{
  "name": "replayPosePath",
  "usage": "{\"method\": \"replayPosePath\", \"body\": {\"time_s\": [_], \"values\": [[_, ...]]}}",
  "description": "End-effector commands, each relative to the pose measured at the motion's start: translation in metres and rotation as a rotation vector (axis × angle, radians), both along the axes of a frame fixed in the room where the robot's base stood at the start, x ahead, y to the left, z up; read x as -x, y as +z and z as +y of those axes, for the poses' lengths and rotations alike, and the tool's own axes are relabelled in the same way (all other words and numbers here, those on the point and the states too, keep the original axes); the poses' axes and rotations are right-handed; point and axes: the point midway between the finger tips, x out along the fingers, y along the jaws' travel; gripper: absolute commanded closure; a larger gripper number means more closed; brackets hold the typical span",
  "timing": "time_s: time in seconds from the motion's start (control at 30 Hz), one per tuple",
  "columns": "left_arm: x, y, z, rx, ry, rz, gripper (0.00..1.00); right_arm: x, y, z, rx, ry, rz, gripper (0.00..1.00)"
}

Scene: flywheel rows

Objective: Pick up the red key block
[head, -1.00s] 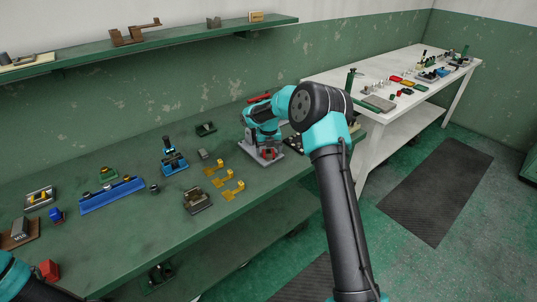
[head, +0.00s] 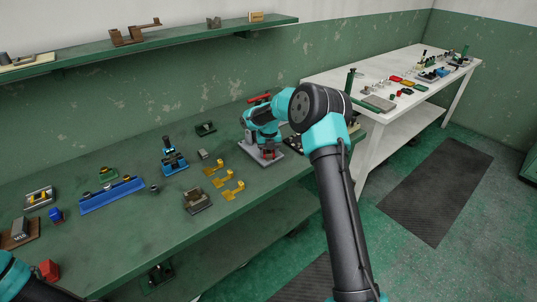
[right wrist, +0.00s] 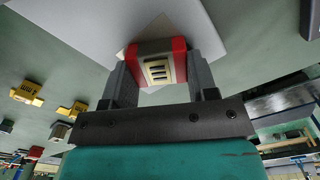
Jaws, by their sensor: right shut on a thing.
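The red key block (right wrist: 157,62) is between the fingers of my right gripper in the right wrist view. It is red at its sides, with a pale middle that has dark slots. My right gripper (right wrist: 158,75) is shut on it, a finger touching each side. Whether the block still touches the plate is hard to tell. Only part of my left arm shows at the lower left; its gripper is out of view.
Yellow brackets (head: 222,182) and a dark fixture (head: 197,199) lie left of the plate on the green bench (head: 120,235). A blue stand (head: 172,161) is farther left. Another red block (head: 49,270) sits near the front left. A white table (head: 385,130) stands at the right.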

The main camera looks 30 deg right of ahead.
Motion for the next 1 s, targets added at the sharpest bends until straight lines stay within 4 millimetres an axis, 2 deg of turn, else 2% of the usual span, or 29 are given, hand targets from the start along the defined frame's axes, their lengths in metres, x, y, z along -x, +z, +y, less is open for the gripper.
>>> {"method": "replayPosePath", "body": {"time_s": [0.03, 0.3, 0.33, 0.67, 1.0], "values": [[0.000, 0.000, 0.000, 0.000, 0.000, 0.000, 0.57, 0.000, 0.000, 0.000, 0.000, 0.000, 0.000, 0.59], [0.000, 0.000, 0.000, 0.000, 0.000, 0.000, 0.57, 0.000, 0.001, 0.000, 0.000, 0.000, -0.001, 0.85], [0.000, 0.000, 0.000, 0.000, 0.000, 0.000, 0.57, 0.000, 0.001, 0.000, 0.000, 0.000, -0.001, 0.86], [0.000, 0.000, 0.000, 0.000, 0.000, 0.000, 0.57, -0.001, 0.007, 0.000, 0.001, 0.000, -0.002, 0.86], [0.000, 0.000, 0.000, 0.000, 0.000, 0.000, 0.57, 0.002, 0.037, 0.001, 0.000, 0.000, -0.001, 0.86]]}}
